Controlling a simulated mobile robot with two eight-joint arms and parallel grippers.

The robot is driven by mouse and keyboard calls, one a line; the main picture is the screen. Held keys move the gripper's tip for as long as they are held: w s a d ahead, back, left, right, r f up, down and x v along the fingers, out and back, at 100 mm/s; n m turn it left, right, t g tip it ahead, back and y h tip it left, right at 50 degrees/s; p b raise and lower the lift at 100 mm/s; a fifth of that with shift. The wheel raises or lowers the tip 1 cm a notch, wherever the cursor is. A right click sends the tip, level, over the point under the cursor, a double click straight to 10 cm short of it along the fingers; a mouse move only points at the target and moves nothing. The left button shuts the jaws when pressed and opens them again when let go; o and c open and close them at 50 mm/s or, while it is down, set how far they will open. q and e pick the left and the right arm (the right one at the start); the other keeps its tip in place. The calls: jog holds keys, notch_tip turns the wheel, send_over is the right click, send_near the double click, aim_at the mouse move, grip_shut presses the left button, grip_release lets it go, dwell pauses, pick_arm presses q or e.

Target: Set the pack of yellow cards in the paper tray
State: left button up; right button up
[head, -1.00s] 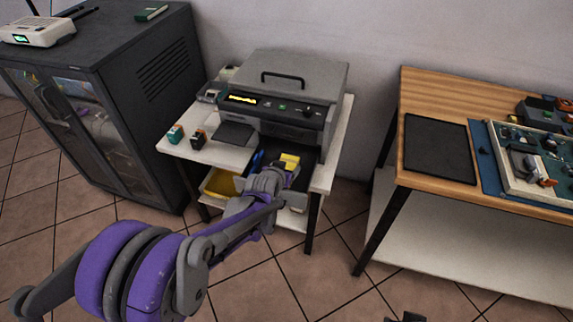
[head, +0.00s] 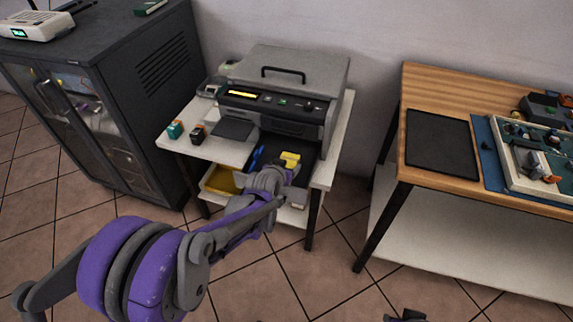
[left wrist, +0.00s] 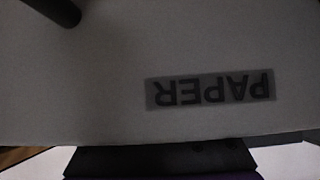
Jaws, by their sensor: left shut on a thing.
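The pack of yellow cards (head: 291,157) shows at the tip of my left gripper (head: 284,168), which is shut on it. Both are over the dark open paper tray (head: 307,169) at the front of the printer in the head view. I cannot tell whether the pack touches the tray. The gripper hides part of the pack and tray. The left wrist view shows a pale surface with an upside-down PAPER label (left wrist: 210,89); the pack is not visible there. A small dark piece at the bottom edge of the head view may be my right gripper (head: 406,316); its jaws are unclear.
The grey printer (head: 285,95) stands on a white table (head: 178,146) behind the tray. A blue object (head: 257,158) lies left of the gripper. Two small boxes sit at the table's left. A yellow bin (head: 219,181) is below. A dark cabinet (head: 135,110) and wooden bench (head: 425,83) flank the table.

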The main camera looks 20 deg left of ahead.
pick_arm(q)
jog(key=o, duration=1.6)
jog(key=shift+c, duration=0.2)
jog(key=p+v, duration=0.2)
jog(key=v, duration=0.8)
jog(key=shift+s+r+p, duration=0.2)
jog(key=shift+s+p, duration=0.15)
